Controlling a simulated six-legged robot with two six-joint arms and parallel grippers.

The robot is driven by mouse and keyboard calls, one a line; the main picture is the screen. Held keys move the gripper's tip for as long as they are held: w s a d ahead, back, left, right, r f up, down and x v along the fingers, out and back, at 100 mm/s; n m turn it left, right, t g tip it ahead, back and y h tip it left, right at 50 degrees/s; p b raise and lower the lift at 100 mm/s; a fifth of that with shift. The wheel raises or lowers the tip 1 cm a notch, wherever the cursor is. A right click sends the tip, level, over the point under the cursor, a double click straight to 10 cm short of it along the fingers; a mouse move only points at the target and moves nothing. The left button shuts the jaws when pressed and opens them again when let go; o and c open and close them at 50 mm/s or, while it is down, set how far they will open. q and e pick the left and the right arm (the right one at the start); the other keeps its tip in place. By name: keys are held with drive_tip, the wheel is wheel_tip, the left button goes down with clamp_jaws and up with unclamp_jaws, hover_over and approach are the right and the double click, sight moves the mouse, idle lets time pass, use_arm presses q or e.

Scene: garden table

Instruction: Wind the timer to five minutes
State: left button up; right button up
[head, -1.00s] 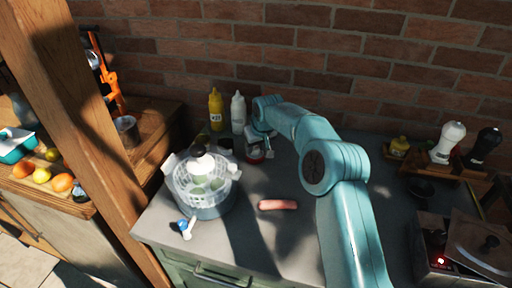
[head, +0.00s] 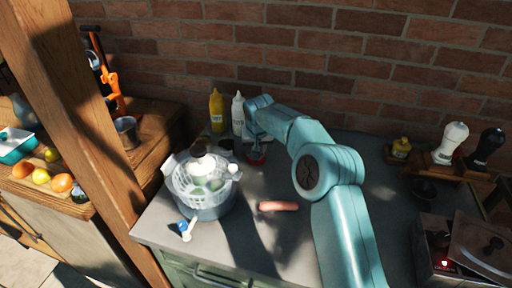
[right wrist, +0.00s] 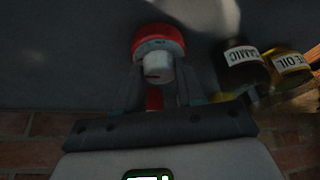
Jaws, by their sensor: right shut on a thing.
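The timer (right wrist: 158,40) has a red body with a white knob (right wrist: 158,68), seen close up in the right wrist view. In the head view, the red timer (head: 257,157) is small and partly hidden under my right gripper (head: 254,144), at the back of the grey counter. My right gripper (right wrist: 157,80) is shut on the white knob, with a finger on each side of it. The dial marks are too dark and small to read. My left gripper is not in view.
Yellow (head: 216,109) and white (head: 238,112) squeeze bottles stand left of my right gripper. Dark and golden oil bottles (right wrist: 242,62) show beside the timer in the wrist view. A salad spinner (head: 203,190) and a sausage (head: 278,206) are nearer on the counter.

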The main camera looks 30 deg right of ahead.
drive_tip(key=shift+r, duration=0.1)
drive_tip(key=o, duration=1)
drive_tip(key=v, duration=1.6)
drive_tip(key=shift+r+b, duration=0.15)
drive_tip(key=shift+b, duration=0.25)
drive_tip(key=shift+s+a, duration=0.1)
